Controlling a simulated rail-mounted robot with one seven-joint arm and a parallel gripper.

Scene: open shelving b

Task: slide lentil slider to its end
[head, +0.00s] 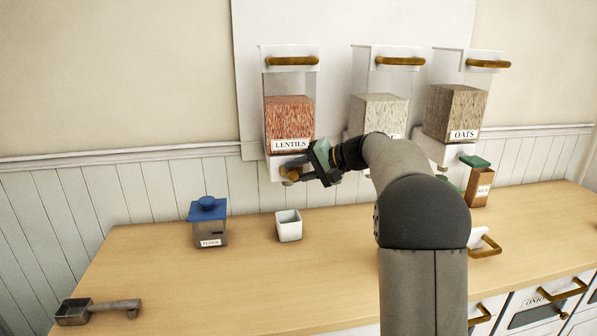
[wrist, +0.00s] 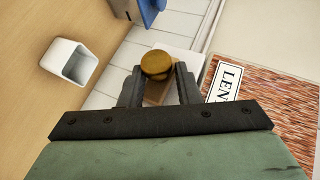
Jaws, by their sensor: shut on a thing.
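The lentil dispenser (head: 289,110), a clear box part full of orange lentils with a label reading LENTILS, hangs on the wall panel at the left of three. Its slider knob (head: 293,175), round and brass-coloured, is at the dispenser's white base. My gripper (head: 300,172) reaches it from the right and is shut on the knob. In the wrist view the knob (wrist: 157,64) sits between the two dark fingertips, and the lentils and their label (wrist: 227,82) are at the right. The slider's body is mostly hidden behind the gripper.
A white square cup (head: 289,226) stands on the counter below the dispenser, with a blue-lidded flour jar (head: 208,222) to its left. A metal scoop (head: 98,309) lies at the front left. Two more dispensers (head: 379,112) hang to the right. The counter's middle left is clear.

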